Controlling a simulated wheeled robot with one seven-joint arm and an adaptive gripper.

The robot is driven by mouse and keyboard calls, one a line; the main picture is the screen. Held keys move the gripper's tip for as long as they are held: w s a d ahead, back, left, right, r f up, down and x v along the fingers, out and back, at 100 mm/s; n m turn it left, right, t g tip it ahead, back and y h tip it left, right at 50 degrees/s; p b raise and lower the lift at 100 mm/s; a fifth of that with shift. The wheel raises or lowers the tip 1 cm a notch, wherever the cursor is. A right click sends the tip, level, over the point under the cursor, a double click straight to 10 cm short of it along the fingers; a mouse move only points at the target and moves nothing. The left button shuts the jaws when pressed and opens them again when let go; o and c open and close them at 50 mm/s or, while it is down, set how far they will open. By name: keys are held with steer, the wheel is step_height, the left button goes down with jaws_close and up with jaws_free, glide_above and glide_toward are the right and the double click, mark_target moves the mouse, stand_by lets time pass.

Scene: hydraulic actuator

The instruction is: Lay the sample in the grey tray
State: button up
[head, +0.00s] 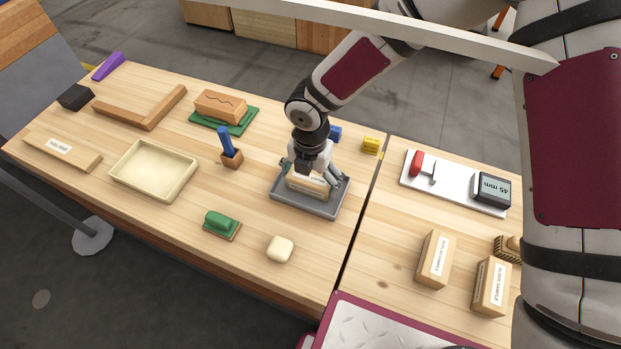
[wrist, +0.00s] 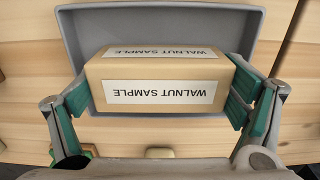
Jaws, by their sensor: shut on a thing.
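The walnut sample (wrist: 160,82) is a light wooden block with white labels reading "WALNUT SAMPLE". The grey tray (head: 287,205) stands on the table near the middle of the head view. It also shows behind the block in the wrist view (wrist: 160,17). My gripper (head: 314,180) is over the tray, its teal-padded fingers closed on the two ends of the block, as the wrist view (wrist: 160,98) shows. The block is over or within the tray; I cannot tell whether it touches the floor of the tray. In the head view the gripper hides part of the block.
A cream tray (head: 153,171) is at the left. A blue-handled tool in a wooden holder (head: 232,159), a green block (head: 220,222) and a cream block (head: 280,249) stand near the grey tray. Two labelled blocks (head: 435,258) (head: 490,286) are at the right.

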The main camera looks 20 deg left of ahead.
mark_target(310, 177)
steer(key=shift+f, duration=0.1)
steer(key=o, duration=1.1)
step_height(310, 177, up, 12)
steer(key=shift+r+p, duration=0.1)
steer(key=shift+p, duration=0.85)
